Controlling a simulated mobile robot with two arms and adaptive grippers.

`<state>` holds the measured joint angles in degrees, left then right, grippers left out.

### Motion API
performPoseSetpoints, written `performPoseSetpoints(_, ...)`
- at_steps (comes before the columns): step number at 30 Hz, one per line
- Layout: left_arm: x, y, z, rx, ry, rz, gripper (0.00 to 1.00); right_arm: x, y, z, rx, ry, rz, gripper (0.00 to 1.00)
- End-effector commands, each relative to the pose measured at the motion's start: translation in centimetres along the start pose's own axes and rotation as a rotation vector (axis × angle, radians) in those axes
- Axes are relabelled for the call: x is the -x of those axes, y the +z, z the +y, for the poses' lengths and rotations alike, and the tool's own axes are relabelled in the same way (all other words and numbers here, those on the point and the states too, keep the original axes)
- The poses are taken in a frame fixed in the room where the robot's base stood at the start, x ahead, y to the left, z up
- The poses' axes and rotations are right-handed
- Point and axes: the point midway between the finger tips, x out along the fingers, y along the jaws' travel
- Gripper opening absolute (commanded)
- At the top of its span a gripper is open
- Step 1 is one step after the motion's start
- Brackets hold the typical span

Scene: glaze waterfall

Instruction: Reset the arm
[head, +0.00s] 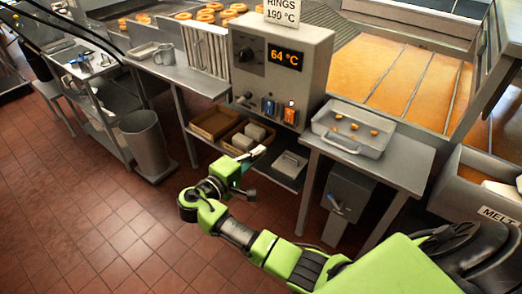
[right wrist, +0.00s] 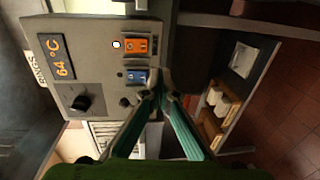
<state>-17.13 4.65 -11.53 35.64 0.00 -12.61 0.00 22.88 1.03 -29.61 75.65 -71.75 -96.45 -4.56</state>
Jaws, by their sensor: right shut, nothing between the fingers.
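My right arm, green and black, reaches in from the lower right in the head view. Its right gripper (head: 255,156) is in front of the shelf under the control box, with its fingers together and nothing between them. In the right wrist view the two fingers of this gripper (right wrist: 163,88) meet at their tips, in front of the control box. The control box (head: 308,50) has a display reading 64 °C, a black knob, and a blue and an orange switch. It also shows in the right wrist view (right wrist: 65,28), turned sideways. My left gripper is not in view.
A metal tray (head: 340,143) with a few small orange pieces stands on the side table (head: 405,150). Below the control box are wooden trays (head: 215,122) on a shelf. A grey bin (head: 147,143) stands at left. The tiled floor (head: 90,220) at lower left is clear.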

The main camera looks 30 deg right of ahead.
Motion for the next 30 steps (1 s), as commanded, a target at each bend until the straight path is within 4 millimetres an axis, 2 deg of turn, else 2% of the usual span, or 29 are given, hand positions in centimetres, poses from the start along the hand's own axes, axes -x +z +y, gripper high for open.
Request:
performPoseSetpoints(12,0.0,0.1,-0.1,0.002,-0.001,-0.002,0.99,0.0,0.0,0.0,0.000,-0.001,0.000,0.00)
performPoseSetpoints(14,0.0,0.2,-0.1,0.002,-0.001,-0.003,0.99,-0.1,0.0,-0.5,0.008,-0.008,0.004,0.00)
performPoseSetpoints(16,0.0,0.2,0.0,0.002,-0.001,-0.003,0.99,-0.4,0.0,-2.1,0.032,-0.033,0.019,0.00)
performPoseSetpoints(17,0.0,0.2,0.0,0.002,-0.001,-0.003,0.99,-0.6,0.0,-3.2,0.049,-0.052,0.029,0.00)
performPoseSetpoints(20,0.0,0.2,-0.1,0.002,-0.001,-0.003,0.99,-1.1,0.4,-8.8,0.122,-0.148,0.081,0.00)
performPoseSetpoints(23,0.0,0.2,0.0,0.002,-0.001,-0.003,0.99,-1.2,1.7,-16.2,0.196,-0.284,0.140,0.00)
performPoseSetpoints(24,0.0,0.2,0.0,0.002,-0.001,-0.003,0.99,-1.0,2.5,-19.2,0.219,-0.342,0.162,0.00)
performPoseSetpoints(26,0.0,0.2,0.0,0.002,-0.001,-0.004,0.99,-0.5,4.0,-23.6,0.247,-0.432,0.189,0.00)
performPoseSetpoints(27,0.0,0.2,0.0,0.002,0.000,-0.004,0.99,0.0,5.1,-26.5,0.261,-0.493,0.205,0.00)
performPoseSetpoints(29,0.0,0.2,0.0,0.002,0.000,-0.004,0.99,0.9,7.1,-30.6,0.276,-0.584,0.222,0.00)
performPoseSetpoints(30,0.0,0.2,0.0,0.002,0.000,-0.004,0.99,1.6,8.6,-33.3,0.282,-0.646,0.232,0.00)
